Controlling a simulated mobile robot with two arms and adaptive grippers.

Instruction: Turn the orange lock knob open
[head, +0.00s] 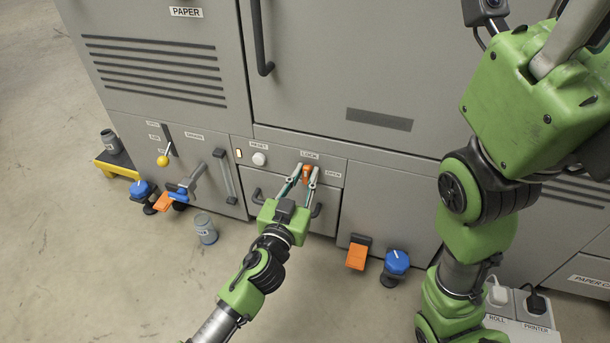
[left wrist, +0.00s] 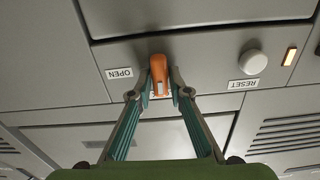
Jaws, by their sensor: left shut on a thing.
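The orange lock knob (head: 307,174) sits on the grey machine's front panel, below the LOCK label and left of the OPEN label. My left gripper (head: 300,178) reaches up to it from below and is shut on it. In the left wrist view, the orange knob (left wrist: 159,72) stands between the two fingertips of my left gripper (left wrist: 160,85), with a finger on each side. There the OPEN label is to its left; the LOCK label is mostly hidden.
A white RESET button (head: 259,159) is left of the knob. A drawer handle (head: 316,210) lies just below, partly behind my gripper. Orange pedals (head: 356,256) and blue knobs (head: 397,262) stand low at the machine's foot. A grey canister (head: 205,229) stands on the floor.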

